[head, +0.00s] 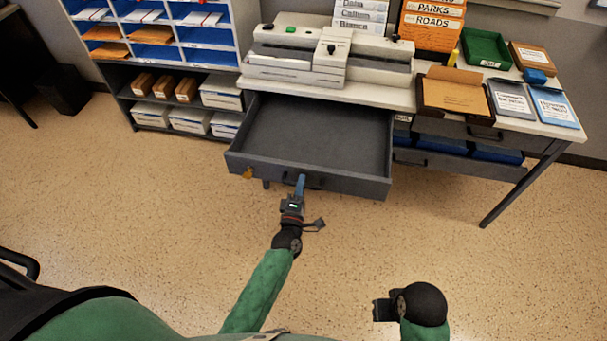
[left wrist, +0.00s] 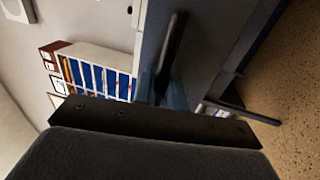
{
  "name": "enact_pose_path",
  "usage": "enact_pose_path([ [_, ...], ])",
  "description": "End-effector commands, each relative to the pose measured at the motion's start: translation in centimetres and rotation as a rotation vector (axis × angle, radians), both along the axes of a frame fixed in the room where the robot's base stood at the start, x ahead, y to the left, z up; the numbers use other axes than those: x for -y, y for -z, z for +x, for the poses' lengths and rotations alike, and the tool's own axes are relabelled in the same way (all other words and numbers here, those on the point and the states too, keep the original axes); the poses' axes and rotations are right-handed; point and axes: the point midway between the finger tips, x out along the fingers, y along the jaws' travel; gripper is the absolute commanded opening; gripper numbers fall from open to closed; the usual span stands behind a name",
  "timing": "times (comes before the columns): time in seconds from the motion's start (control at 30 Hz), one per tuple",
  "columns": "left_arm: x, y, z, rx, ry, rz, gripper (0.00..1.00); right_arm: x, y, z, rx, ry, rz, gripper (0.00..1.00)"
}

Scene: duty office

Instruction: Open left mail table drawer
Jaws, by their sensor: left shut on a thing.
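The left mail table drawer (head: 318,140) is a grey, empty drawer pulled well out from under the left part of the table. Its dark bar handle (head: 314,184) is on the front panel. My left gripper (head: 299,186) is at the handle and shut on it, with its blue fingers on the bar. In the left wrist view the handle (left wrist: 172,55) stands out from the grey drawer front (left wrist: 205,45), close to the fingers. My right gripper (head: 384,309) is low in the head view, away from the table; its fingers are not clear.
The mail table (head: 393,96) carries a grey-white machine (head: 330,55), a green tray (head: 486,50) and folders. Shelves with boxes (head: 180,117) stand at left. A table leg (head: 522,184) is at right. The floor in front is clear.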

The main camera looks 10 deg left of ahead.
Motion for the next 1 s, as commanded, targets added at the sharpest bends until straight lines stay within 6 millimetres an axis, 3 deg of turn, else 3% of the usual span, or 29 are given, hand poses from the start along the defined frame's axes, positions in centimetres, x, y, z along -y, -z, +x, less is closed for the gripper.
enact_pose_path([
  [0.43, 0.0, 0.1, -0.4, -0.001, 0.0, 0.0, 0.0, -0.1, 0.4, 0.3, 0.004, 0.0, 0.0, 0.36],
  [0.47, 0.0, 0.1, -0.4, -0.001, 0.0, 0.0, 0.16, 0.0, 0.4, 0.3, 0.004, 0.0, 0.0, 0.36],
  [0.53, 0.0, 0.1, -0.4, -0.001, 0.0, 0.0, 0.3, 0.0, 0.3, 0.4, 0.005, 0.0, -0.001, 0.36],
  [0.83, 0.0, 0.1, -0.5, 0.0, 0.0, 0.0, 0.3, 0.0, 0.2, 0.5, 0.01, -0.001, -0.002, 0.36],
  [1.0, -0.1, 0.6, -1.8, -0.002, 0.0, 0.0, 0.3, -0.1, 0.4, 0.4, 0.013, -0.002, 0.002, 0.36],
])
